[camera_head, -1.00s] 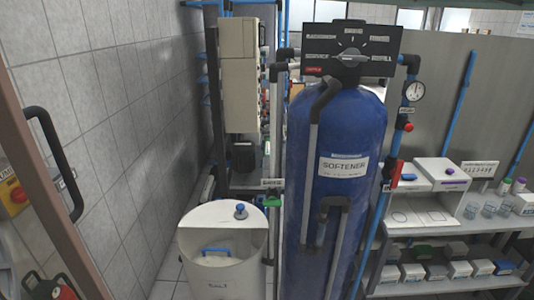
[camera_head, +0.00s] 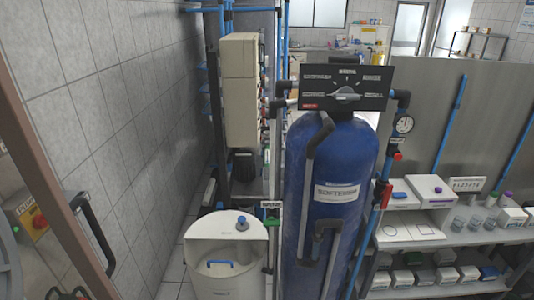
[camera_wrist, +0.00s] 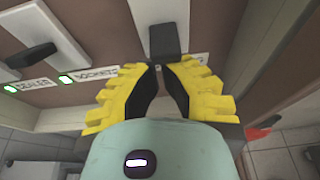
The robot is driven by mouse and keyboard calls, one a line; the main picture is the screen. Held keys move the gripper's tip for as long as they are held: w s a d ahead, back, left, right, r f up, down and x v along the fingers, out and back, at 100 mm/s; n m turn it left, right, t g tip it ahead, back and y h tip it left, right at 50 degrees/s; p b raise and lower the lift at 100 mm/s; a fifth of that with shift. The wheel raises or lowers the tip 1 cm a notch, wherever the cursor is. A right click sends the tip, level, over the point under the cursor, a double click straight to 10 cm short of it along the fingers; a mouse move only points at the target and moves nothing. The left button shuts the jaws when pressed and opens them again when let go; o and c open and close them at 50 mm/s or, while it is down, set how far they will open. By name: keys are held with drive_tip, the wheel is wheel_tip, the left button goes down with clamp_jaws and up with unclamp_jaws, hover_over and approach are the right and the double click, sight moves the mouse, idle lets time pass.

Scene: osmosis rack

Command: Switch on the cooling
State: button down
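In the wrist view, my gripper (camera_wrist: 161,68) has yellow ridged fingers with black inner faces, and its tips are almost together. The tips are at the lower end of a black switch handle (camera_wrist: 167,40) on a brown and grey panel (camera_wrist: 110,25). The handle is wider than the gap between the tips; contact cannot be told. A white label beside it (camera_wrist: 196,57) is partly hidden and unreadable. Further left are another black handle (camera_wrist: 45,56) and two small labels, each with a lit green lamp (camera_wrist: 65,79). I cannot read which switch is for cooling. The head view does not show my fingers.
In the head view, a yellow-and-red switch (camera_head: 39,221) and a black bar handle (camera_head: 95,232) are at the left edge. A blue softener tank (camera_head: 325,195) stands in the middle beside a white salt bin (camera_head: 223,270). Shelves with boxes (camera_head: 415,240) are at right.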

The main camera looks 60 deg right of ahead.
drive_tip(key=p, duration=0.1)
drive_tip(key=g+p, duration=0.1)
drive_tip(key=p, duration=0.1)
drive_tip(key=shift+s+d+r+h, duration=0.15)
drive_tip(key=shift+r+h, duration=0.2)
drive_tip(key=shift+h, duration=0.05)
drive_tip(key=shift+r+p, duration=0.85)
drive_tip(key=shift+p, duration=0.25)
